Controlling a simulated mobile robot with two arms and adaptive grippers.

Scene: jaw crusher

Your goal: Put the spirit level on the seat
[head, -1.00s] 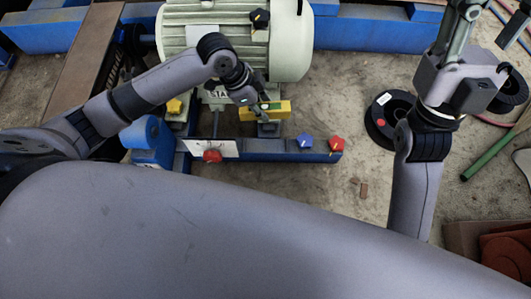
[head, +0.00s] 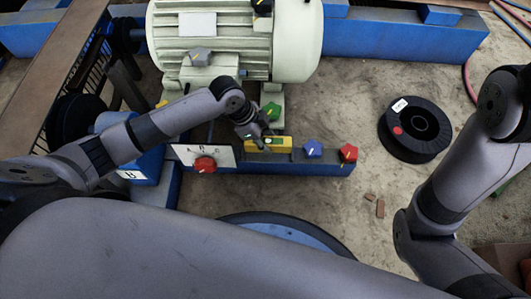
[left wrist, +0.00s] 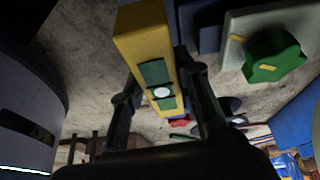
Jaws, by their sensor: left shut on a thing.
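The spirit level (head: 282,143) is a yellow bar with green parts. It also shows in the left wrist view (left wrist: 145,45), between the two dark fingers of my left gripper (left wrist: 165,98). In the head view that gripper (head: 257,139) is shut on it, in front of the motor's foot. The level overlaps the blue rail in the picture; I cannot tell whether they touch. A round blue surface with a dark rim (head: 308,235), probably the seat, shows below the rail, partly hidden by my body. My right gripper is out of view.
A cream motor (head: 235,55) stands behind the level. A blue rail (head: 325,168) carries a blue knob (head: 313,149) and a red knob (head: 348,152). A white dial plate (head: 225,154) has another red knob. A black spool (head: 414,129) lies on bare floor at right.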

